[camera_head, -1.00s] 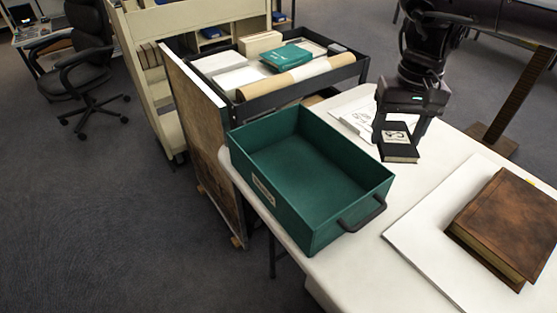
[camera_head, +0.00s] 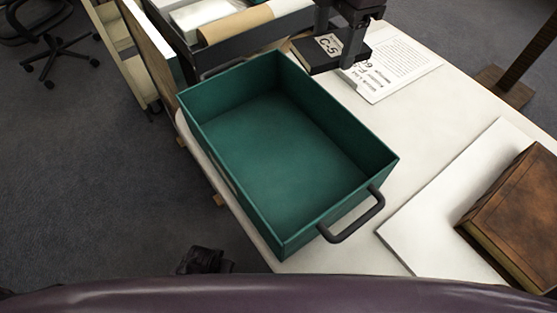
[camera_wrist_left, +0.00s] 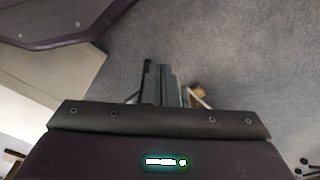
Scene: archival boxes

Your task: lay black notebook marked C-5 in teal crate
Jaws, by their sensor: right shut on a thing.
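The black notebook (camera_head: 318,55) has a pale label reading C-5 facing up. My right gripper (camera_head: 350,45) is shut on it and holds it near the back right edge of the teal crate, outside the crate; its height above the table is hard to tell. The teal crate (camera_head: 285,150) is an open, empty box on the white table with a dark handle at its near end. In the left wrist view, my left gripper (camera_wrist_left: 165,85) points over the grey carpet; its finger spacing is unclear.
A printed sheet (camera_head: 395,70) lies on the white table (camera_head: 400,130) behind the crate. A brown leather book (camera_head: 520,210) rests on a white board (camera_head: 430,220) at the right. A dark cart with a rolled paper (camera_head: 250,22) stands behind the crate.

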